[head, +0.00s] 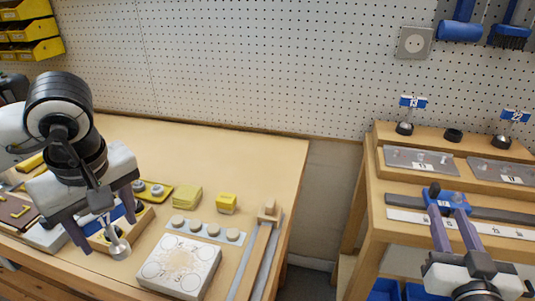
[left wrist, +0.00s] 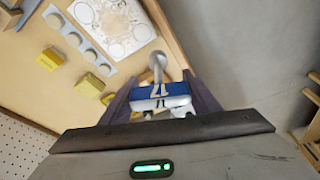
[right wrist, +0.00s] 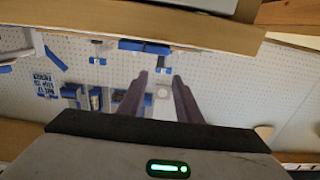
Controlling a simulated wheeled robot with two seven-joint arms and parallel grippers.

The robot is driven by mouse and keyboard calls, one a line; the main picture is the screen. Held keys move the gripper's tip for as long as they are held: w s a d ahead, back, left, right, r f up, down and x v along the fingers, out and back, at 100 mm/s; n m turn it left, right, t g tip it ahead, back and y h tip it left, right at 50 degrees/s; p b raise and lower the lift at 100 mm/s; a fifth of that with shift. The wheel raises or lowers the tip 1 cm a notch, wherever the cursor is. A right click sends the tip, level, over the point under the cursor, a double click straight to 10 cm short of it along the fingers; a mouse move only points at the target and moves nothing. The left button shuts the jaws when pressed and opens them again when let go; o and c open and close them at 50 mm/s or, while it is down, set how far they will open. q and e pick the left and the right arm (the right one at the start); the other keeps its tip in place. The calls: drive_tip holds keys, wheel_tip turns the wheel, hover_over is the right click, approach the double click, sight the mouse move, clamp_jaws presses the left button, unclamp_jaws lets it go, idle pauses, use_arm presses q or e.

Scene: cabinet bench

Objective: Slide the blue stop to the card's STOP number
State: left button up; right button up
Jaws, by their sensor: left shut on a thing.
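The blue stop (head: 446,203) with a dark knob sits on the grey rail above the white number scale (head: 470,226) on the right bench. My right gripper (head: 454,232) is just in front of the stop with its fingers apart; they look empty in the right wrist view (right wrist: 158,95). My left gripper (head: 106,218) is shut on a blue number tag (left wrist: 160,97) with a metal ball stem, over the left table. The tag's number looks like 17. A small blue sign (right wrist: 45,85) with white lettering hangs on the pegboard; I cannot read it.
Number tags 13 (head: 413,102) and 22 (head: 515,116) stand in holders at the back of the right bench, with an empty black holder (head: 453,134) between them. A white board (head: 180,265) and yellow blocks (head: 187,197) lie on the left table. A gap separates the benches.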

sight(438, 190)
drive_tip(key=x, duration=1)
drive_tip(key=shift+w+p, duration=0.1)
drive_tip(key=shift+p, duration=0.2)
drive_tip(key=shift+a, duration=0.1)
clamp_jaws()
